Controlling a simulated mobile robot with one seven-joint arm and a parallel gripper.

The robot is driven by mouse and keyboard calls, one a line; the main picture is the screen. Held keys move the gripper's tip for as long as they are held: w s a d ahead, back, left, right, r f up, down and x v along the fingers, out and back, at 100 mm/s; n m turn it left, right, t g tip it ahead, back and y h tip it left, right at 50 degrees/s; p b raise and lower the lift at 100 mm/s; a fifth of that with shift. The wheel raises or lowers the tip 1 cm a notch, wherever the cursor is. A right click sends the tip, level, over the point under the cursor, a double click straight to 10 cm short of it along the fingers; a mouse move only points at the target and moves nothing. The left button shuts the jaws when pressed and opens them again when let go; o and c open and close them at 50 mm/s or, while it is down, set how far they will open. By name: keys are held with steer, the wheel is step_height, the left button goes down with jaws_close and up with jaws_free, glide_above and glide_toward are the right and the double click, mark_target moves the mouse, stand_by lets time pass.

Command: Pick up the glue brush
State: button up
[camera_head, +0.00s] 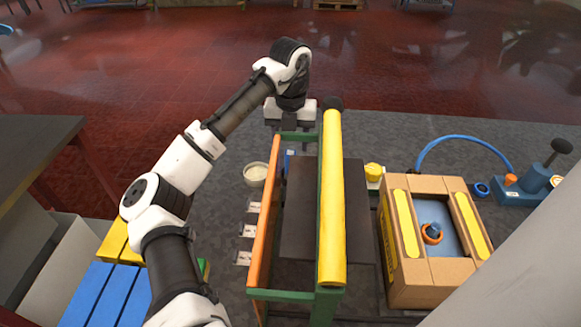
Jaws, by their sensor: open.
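I cannot make out the glue brush with certainty; it may be hidden by the rack or my gripper. A narrow blue piece (289,160) shows inside the rack's far left corner, too small to identify. A small pot (256,174) with pale contents stands just left of the rack. My gripper (291,126) is open at the rack's far end, pointing down, with its fingers partly hidden behind the green crossbar. I see nothing held in it.
The rack has an orange left rail (264,220), with several white tags on its left, and a thick yellow roll (332,205) on its right. A cardboard box (400,293) and a blue hose (462,137) are at right. Yellow and blue slats (88,292) lie at lower left.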

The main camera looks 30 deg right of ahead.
mark_target(291, 152)
steer(key=shift+f+p, duration=0.5)
steer(key=shift+f, duration=1.9)
steer(key=c, duration=1.1)
steer(key=shift+r, duration=0.1)
step_height(291, 152, up, 20)
steer(key=shift+f+b, duration=0.1)
steer(key=shift+b, duration=0.85)
